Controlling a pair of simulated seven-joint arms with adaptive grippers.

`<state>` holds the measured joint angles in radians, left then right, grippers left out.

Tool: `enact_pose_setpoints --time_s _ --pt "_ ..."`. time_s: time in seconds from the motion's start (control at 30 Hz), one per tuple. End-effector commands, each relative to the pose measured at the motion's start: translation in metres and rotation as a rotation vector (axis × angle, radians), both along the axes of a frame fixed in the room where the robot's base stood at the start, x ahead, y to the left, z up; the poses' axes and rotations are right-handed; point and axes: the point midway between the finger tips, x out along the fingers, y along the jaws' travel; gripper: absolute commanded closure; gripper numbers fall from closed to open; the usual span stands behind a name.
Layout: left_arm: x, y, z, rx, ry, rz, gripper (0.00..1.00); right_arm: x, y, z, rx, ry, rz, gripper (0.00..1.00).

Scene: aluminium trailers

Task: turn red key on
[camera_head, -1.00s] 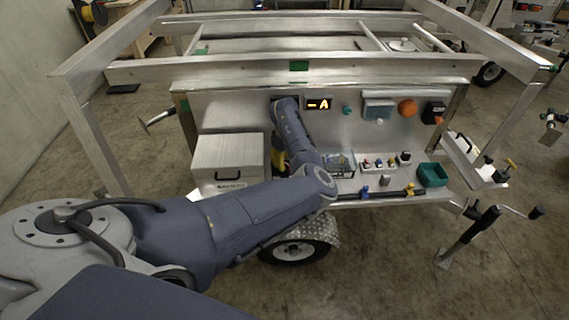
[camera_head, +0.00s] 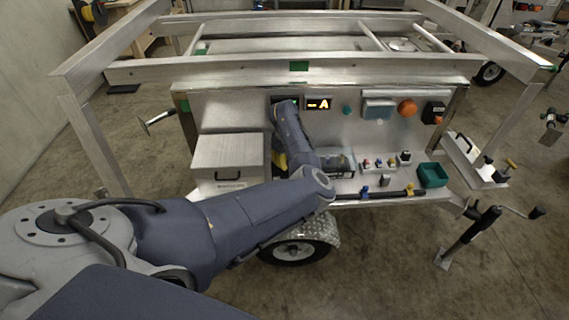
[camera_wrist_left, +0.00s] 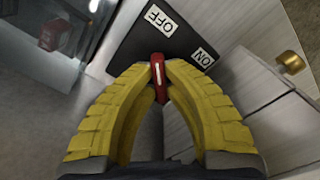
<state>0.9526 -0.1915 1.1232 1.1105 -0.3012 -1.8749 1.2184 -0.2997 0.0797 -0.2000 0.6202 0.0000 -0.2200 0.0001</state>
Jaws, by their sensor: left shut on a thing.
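The red key (camera_wrist_left: 158,76), with a white line along it, shows in the left wrist view on a black plate (camera_wrist_left: 130,42). The plate has an OFF label (camera_wrist_left: 160,20) and an ON label (camera_wrist_left: 204,57). The white line runs roughly up the picture, nearer the OFF label's direction than the ON label's. My left gripper (camera_wrist_left: 159,82) has its yellow fingers shut on the key, one on each side. In the head view my left gripper (camera_head: 280,161) is mostly hidden behind my own arm at the trailer panel, and the key is hidden there. My right gripper is not in view.
A silver box (camera_head: 228,158) stands left of my forearm. Right of it are a clear bin (camera_head: 343,163), small switches (camera_head: 379,163) and a green bin (camera_head: 433,175). The panel (camera_head: 222,112) carries a lit display (camera_head: 318,103) and an orange dome (camera_head: 407,107).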

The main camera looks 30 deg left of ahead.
Motion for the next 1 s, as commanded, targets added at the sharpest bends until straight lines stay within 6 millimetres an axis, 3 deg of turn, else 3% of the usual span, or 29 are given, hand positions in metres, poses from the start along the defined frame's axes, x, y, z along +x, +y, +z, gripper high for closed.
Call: enact_pose_setpoints --time_s 0.43,1.0 --pt "-0.0002 0.0 -0.0003 0.0 0.0 -0.115 1.0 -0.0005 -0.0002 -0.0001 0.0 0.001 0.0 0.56" --pt "-0.0001 0.0005 -0.0001 0.0 0.0 -0.637 1.0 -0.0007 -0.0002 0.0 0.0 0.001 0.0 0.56"
